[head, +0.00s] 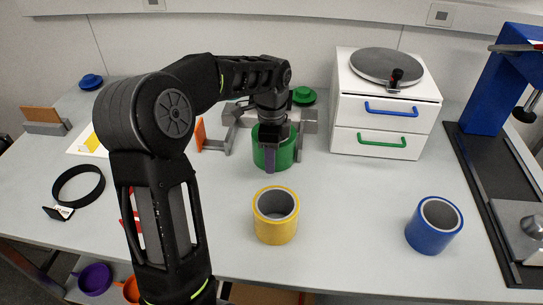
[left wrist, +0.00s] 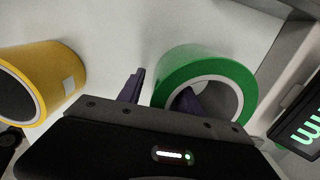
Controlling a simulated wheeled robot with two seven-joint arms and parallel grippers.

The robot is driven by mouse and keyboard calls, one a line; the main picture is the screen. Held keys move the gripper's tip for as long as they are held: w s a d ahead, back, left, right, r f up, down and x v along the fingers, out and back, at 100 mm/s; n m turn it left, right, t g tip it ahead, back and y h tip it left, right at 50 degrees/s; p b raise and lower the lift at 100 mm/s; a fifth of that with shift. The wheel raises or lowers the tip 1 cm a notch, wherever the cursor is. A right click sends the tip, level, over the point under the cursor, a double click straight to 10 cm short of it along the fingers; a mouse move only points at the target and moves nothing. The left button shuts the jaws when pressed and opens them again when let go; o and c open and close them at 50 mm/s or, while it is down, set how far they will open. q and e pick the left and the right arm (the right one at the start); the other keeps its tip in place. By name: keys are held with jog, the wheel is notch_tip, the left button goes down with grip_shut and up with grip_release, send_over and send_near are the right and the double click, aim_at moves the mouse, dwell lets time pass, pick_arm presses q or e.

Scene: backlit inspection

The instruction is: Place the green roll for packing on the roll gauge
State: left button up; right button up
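The green roll (head: 287,154) is a wide ring with a pale core, standing in front of the grey roll gauge (head: 309,127). My left gripper (head: 272,155) is over the roll, partly hiding it and the gauge. In the left wrist view, the green roll (left wrist: 200,62) lies between the gripper's two fingers (left wrist: 160,92): one is outside its wall, the other inside its hole. A gap shows between the outer finger and the wall, so the gripper looks open. The gauge's dark display with green digits (left wrist: 306,126) is at the right edge. My right gripper is not in view.
A yellow roll (head: 275,226) stands in front of the green one, and a blue roll (head: 434,235) further right. A white drawer unit (head: 375,122) is behind right. A black ring (head: 78,186) lies at left. The table between the yellow and blue rolls is clear.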

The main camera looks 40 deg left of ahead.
pick_arm(q)
notch_tip(320, 180, up, 8)
jog(key=shift+r, duration=0.25)
notch_tip(320, 180, up, 3)
jog(key=shift+r+p, duration=0.1)
jog(key=shift+p, duration=1.05)
jog(key=shift+r+p, duration=0.3)
jog(key=shift+r, duration=0.1)
jog(key=shift+f, duration=0.1)
